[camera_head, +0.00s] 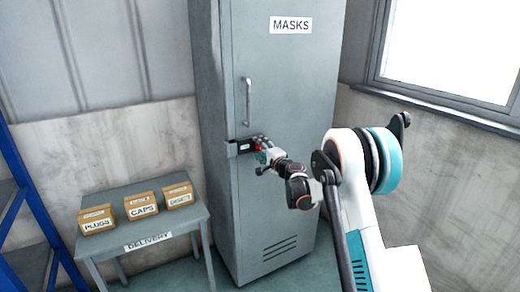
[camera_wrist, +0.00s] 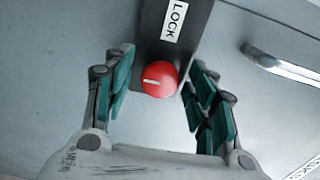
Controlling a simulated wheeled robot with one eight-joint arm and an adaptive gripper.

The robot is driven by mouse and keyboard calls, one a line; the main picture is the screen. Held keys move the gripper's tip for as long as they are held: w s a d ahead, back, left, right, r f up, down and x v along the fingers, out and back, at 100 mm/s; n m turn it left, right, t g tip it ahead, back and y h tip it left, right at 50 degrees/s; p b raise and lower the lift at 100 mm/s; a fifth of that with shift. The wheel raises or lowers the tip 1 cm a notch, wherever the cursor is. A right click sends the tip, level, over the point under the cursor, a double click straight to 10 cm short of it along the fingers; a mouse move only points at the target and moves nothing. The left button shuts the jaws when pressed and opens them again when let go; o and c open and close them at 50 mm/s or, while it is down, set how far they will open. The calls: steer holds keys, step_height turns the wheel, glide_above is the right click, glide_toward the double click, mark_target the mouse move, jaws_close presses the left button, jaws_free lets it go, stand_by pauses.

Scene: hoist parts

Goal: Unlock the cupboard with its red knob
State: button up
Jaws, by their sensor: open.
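The grey cupboard (camera_head: 283,95) with a MASKS label stands in the middle of the head view. Its red knob (camera_wrist: 159,79) shows in the wrist view on a dark plate (camera_wrist: 160,48) with a LOCK label; a pale line marks the knob's face. The knob also shows small in the head view (camera_head: 257,147). My gripper (camera_wrist: 158,88) is open, with one finger on each side of the knob. I see gaps between the fingers and the knob; the depth of the fingertips around it is hard to tell.
The cupboard's long handle (camera_head: 248,101) is above the lock; it also shows in the wrist view (camera_wrist: 285,66). A grey DELIVERY table (camera_head: 150,240) with PLUGS (camera_head: 97,219), CAPS (camera_head: 141,206) and a third box (camera_head: 178,195) stands at left. A blue rack (camera_head: 25,185) is far left.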

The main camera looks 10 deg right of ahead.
steer(key=v, duration=1.1)
steer(key=shift+s, duration=0.35)
steer(key=shift+d, duration=0.1)
steer(key=s+a+r+n+g, duration=0.2)
steer(key=s+a+r+n, duration=0.15)
steer(key=s, duration=0.35)
steer(key=s+a+r+n+g, duration=0.2)
steer(key=s+a+r, duration=0.15)
steer(key=s, duration=0.35)
steer(key=s+a+r+n+g, duration=0.2)
steer(key=s+r+n, duration=0.15)
steer(key=s, duration=0.25)
steer(key=s+d+f+n+g+h, duration=0.1)
steer(key=s+d+f+h, duration=0.1)
steer(key=s, duration=0.7)
steer(key=s+d+f+n+g+h, duration=0.1)
steer(key=s+d+f+n, duration=0.1)
steer(key=s, duration=0.8)
steer(key=s+d+f+n+g+h, duration=0.2)
steer(key=s, duration=0.8)
steer(key=shift+s+f+h, duration=0.2)
steer(key=shift+f+h, duration=0.05)
steer(key=shift+h, duration=0.05)
